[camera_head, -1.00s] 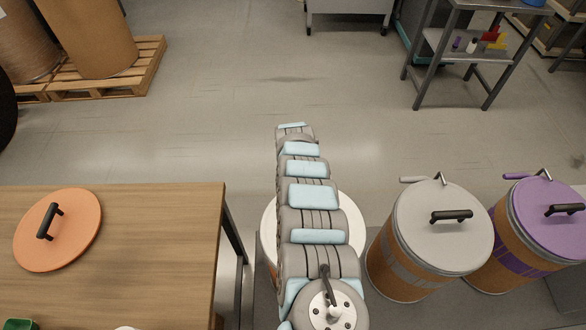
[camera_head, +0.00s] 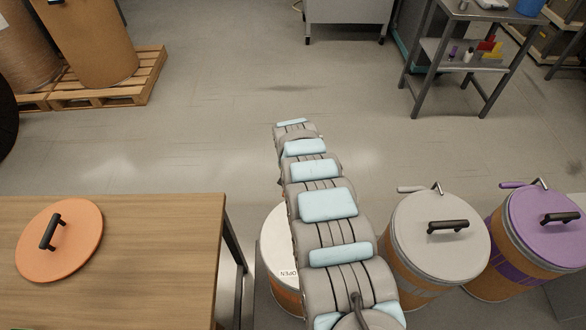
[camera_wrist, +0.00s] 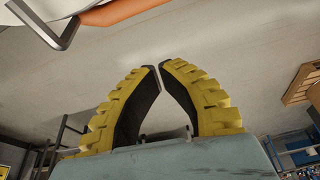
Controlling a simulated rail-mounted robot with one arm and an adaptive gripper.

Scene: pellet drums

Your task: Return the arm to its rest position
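My arm (camera_head: 327,205) reaches out over the middle drum in the head view; its segments are grey with pale blue pads. My gripper is hidden in that view. In the wrist view my gripper (camera_wrist: 158,66) has two yellow ribbed fingers with dark inner pads.
A grey-lidded drum (camera_head: 408,225) and a purple-lidded drum (camera_head: 525,235) stand right of my arm. On the left, a wooden table (camera_head: 150,260) bears an orange lid (camera_head: 75,255) with a black handle. A metal stand (camera_head: 440,65) is at the back right. The floor ahead is clear.

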